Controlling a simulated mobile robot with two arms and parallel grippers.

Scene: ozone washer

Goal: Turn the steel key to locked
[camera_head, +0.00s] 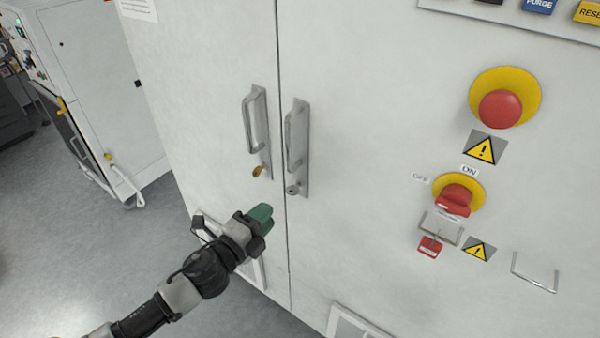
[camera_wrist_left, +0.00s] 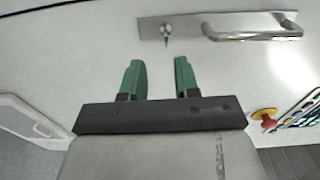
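The steel key (camera_head: 292,189) sits in the lock at the lower end of the right door's handle plate. In the left wrist view the steel key (camera_wrist_left: 167,33) sticks out near the left end of the plate (camera_wrist_left: 150,27); its exact angle is hard to tell. My left gripper (camera_head: 262,217) is below and left of the key in the head view, with green fingertips. In the wrist view the left gripper (camera_wrist_left: 161,75) is open, with nothing between its fingers and the key beyond them. My right gripper does not show.
A brass key (camera_head: 258,171) sits in the left door's lock. Steel handles (camera_head: 296,138) stand out above both locks. A red rotary switch (camera_head: 454,200) and a red emergency button (camera_head: 500,108) are on the right panel. The door surface around the key is clear.

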